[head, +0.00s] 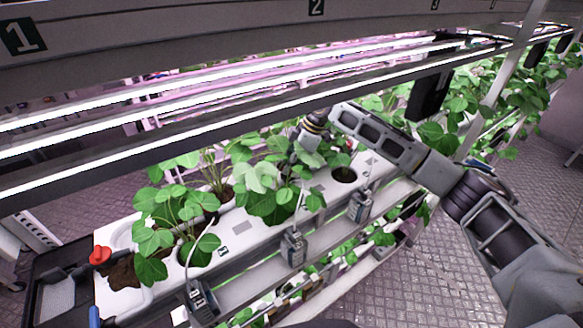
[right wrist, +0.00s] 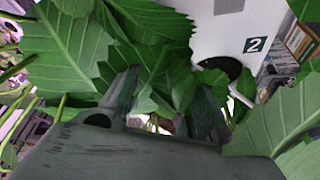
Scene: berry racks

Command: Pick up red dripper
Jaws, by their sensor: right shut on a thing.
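A small red piece (head: 100,255) stands at the left end of the white planter (head: 240,240) in the head view, next to bare brown soil; I cannot tell whether it is a dripper. My right gripper (head: 303,148) is far to its right, reaching down among strawberry leaves (head: 268,200). Its fingers also show in the right wrist view (right wrist: 165,100), pressed among large green leaves. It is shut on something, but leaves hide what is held. My left gripper is not in view.
Light bars (head: 200,115) run low above the plants. Grey clip boxes (head: 293,246) with thin tubes line the planter's front. A black tray (head: 55,285) lies at the left. A label marked 2 (right wrist: 255,44) shows in the wrist view.

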